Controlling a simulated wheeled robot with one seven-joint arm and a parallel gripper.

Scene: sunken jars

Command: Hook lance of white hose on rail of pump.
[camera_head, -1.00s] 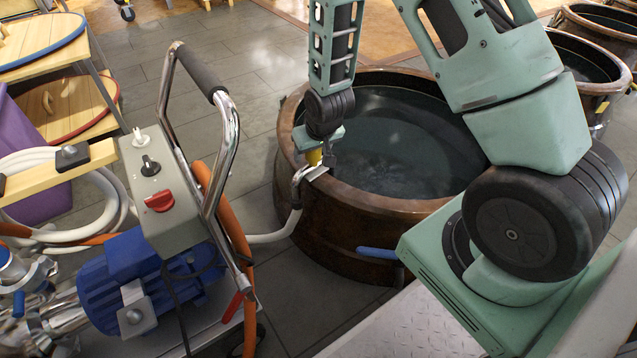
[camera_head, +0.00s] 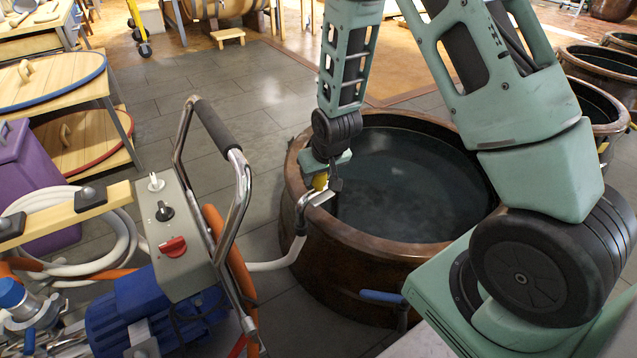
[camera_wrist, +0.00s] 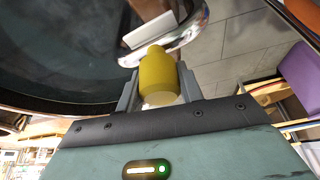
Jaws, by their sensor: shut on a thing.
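My gripper (camera_head: 321,178) is shut on the yellow grip of the lance (camera_wrist: 160,75), at the left rim of the near sunken jar (camera_head: 300,180). The lance's bent metal tube (camera_head: 301,206) shows at the rim, with a pale flat plate beside it; I cannot tell whether it touches the rim. The white hose (camera_head: 278,263) runs from the lance down and left, passing behind the pump's frame. The pump (camera_head: 125,310), with a blue motor and grey control box, stands at left. Its chrome rail (camera_head: 241,190) with a black handle rises between the control box and the jar.
A purple bin (camera_head: 25,165) and tables with round wooden lids (camera_head: 60,78) stand at left. More jars (camera_head: 597,65) are at right. A blue-handled valve (camera_head: 383,297) sits low by the near jar. Grey tiled floor (camera_head: 240,115) behind the pump is clear.

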